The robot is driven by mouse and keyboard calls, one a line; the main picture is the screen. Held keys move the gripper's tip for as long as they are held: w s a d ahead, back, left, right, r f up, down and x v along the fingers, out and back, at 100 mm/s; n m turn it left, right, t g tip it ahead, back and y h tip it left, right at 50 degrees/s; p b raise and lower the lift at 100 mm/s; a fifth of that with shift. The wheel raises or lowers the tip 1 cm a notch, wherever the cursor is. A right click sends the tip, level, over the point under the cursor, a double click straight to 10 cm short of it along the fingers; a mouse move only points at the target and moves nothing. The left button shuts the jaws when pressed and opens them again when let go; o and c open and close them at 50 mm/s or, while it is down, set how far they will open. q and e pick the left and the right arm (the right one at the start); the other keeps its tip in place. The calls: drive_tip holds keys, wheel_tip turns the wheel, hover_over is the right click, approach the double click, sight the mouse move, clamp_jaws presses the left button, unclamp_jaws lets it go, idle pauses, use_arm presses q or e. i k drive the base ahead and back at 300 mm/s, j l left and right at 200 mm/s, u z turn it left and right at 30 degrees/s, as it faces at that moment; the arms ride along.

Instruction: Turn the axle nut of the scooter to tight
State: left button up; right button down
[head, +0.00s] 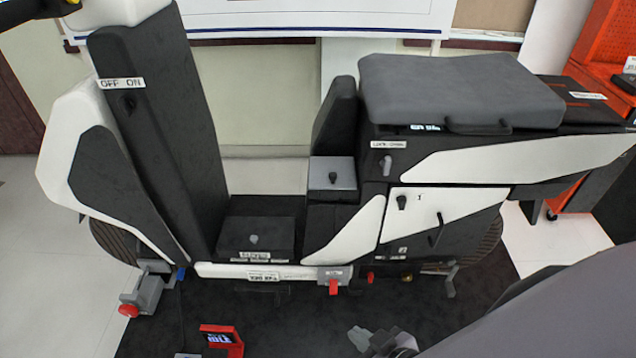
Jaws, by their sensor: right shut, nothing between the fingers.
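The scooter (190,130) stands side-on across the view, with its seat at the right and its front column at the left. A small brass-coloured piece (406,277) shows low by the rear wheel (488,240); it may be the axle nut, but it is too small to tell its setting. A small red knob (370,278) is just left of it. My right gripper (361,339) is at the bottom edge, below and left of the brass-coloured piece and apart from it. It is shut and empty. My left gripper is out of view.
A grey clamp with a red knob (128,310) stands by the front wheel. A red-framed display (222,338) lies on the dark mat (290,325). Another red-handled clamp (333,284) is at the scooter's lower edge. An orange cabinet (600,45) stands at the right.

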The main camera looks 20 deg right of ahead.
sight(450, 260)
drive_tip(key=l+z, duration=0.15)
drive_tip(key=z, duration=1.7)
drive_tip(key=i+l, duration=0.15)
drive_tip(key=l, duration=0.2)
drive_tip(key=i+l, duration=0.1)
drive_tip(key=l, duration=0.25)
drive_tip(key=i+l+u, duration=0.1)
drive_tip(key=l, duration=0.2)
drive_tip(key=i+l, duration=0.2)
drive_tip(key=l, duration=0.15)
drive_tip(key=i+l, duration=0.1)
drive_tip(key=l, duration=0.25)
